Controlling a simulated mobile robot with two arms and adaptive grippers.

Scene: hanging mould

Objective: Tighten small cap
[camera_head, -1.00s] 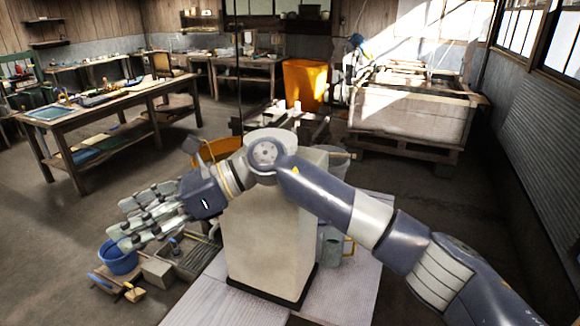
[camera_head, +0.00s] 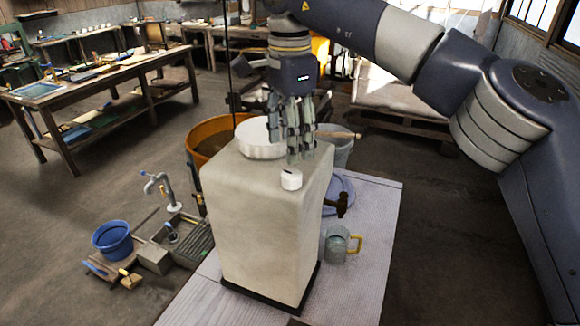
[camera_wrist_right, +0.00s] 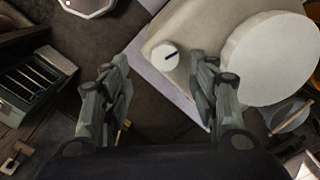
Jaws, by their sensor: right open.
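The small cap (camera_head: 291,180) is white and round and sits on the top front of a tall cream container (camera_head: 262,220). In the right wrist view the small cap (camera_wrist_right: 165,56) shows from above with a dark slot across it. A larger white round lid (camera_head: 258,140) is behind it on the same top. My right gripper (camera_head: 297,158) points down just above and behind the small cap. Its two fingers (camera_wrist_right: 160,85) are apart with nothing between them, and the cap appears beyond them. My left gripper is not in view.
The container stands on a pale table (camera_head: 368,210). A hammer (camera_head: 342,203) and a clear mug (camera_head: 338,245) are to its right. An orange tub (camera_head: 205,140) is behind left. A sink with a tap (camera_head: 165,190) and a blue bucket (camera_head: 112,238) are at left.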

